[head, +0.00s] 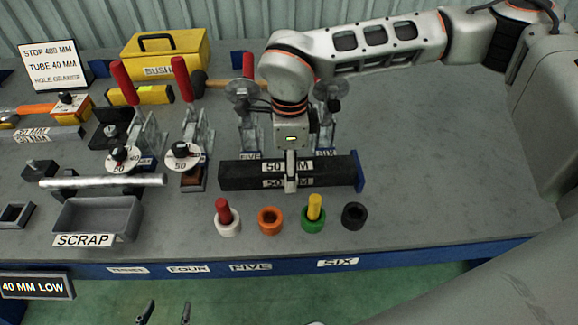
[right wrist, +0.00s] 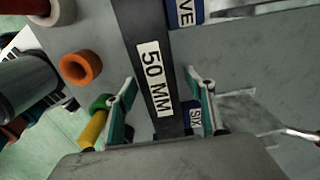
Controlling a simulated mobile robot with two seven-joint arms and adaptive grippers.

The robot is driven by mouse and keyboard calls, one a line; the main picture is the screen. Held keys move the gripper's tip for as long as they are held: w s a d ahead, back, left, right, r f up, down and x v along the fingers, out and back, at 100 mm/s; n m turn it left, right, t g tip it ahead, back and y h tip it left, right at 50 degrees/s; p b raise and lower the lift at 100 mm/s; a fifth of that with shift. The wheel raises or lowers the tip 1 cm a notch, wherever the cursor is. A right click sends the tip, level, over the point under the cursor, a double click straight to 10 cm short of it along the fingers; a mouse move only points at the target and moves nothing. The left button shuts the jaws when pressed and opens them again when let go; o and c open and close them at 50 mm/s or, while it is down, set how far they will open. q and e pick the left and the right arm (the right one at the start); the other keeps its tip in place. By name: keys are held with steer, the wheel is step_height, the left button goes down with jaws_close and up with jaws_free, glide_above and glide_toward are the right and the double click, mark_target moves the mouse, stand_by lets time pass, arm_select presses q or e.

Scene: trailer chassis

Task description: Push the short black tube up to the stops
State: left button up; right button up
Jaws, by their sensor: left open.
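The black tube (head: 235,178), labelled "50 MM", lies left to right on the grey bench; it also shows in the right wrist view (right wrist: 138,35). Blue stop blocks marked FIVE (head: 250,156) and SIX (head: 326,154) stand along its far side. In the right wrist view the tube lies close beside both; I cannot tell if it touches them. A blue plate (head: 359,171) is at its right end. My right gripper (right wrist: 162,78) straddles the tube, its fingers apart with a gap on one side. My left gripper (head: 166,312) is open and empty, off the bench's front edge.
Toggle clamps with red handles (head: 181,78) stand behind and left of the tube. White, orange (head: 270,220), green and black rings sit in front of it. A scrap tray (head: 75,222) and a silver tube (head: 104,181) are at left. The bench's right side is clear.

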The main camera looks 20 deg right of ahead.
steer(key=shift+a, duration=0.1)
step_height(320, 180, up, 12)
stand_by(0.5)
